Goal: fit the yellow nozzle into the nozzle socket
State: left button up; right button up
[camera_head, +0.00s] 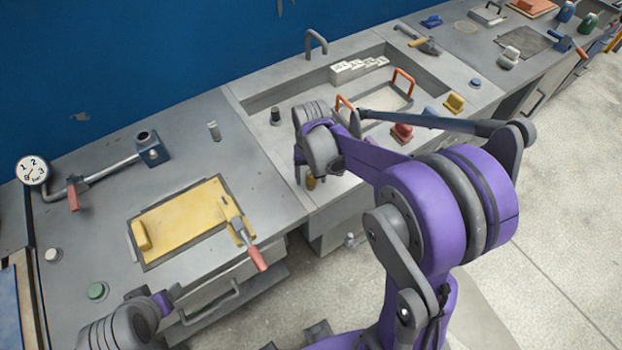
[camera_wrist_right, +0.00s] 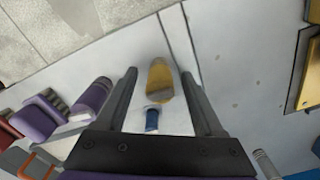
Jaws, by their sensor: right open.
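The yellow nozzle (camera_wrist_right: 160,78) stands between the two fingers of my right gripper (camera_wrist_right: 159,74) in the right wrist view. The fingers are apart, with gaps on both sides of it. A small blue piece (camera_wrist_right: 152,118) shows below it in that view. In the head view the yellow nozzle (camera_head: 311,183) is a small patch under my right wrist, mostly hidden by the arm. A blue block with a round opening (camera_head: 150,147), on the end of a grey pipe, looks like the nozzle socket. Part of my left arm shows at the bottom left; its finger state is unclear.
A yellow panel (camera_head: 180,222) with a red-handled clamp (camera_head: 250,245) lies on the left bench. A dial gauge (camera_head: 32,170) stands at the far left. A tray with orange handles (camera_head: 385,100) and a red block (camera_head: 401,133) lie beyond my right arm. Bench between panel and pipe is clear.

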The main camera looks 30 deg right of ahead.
grip_shut()
dwell(0.3)
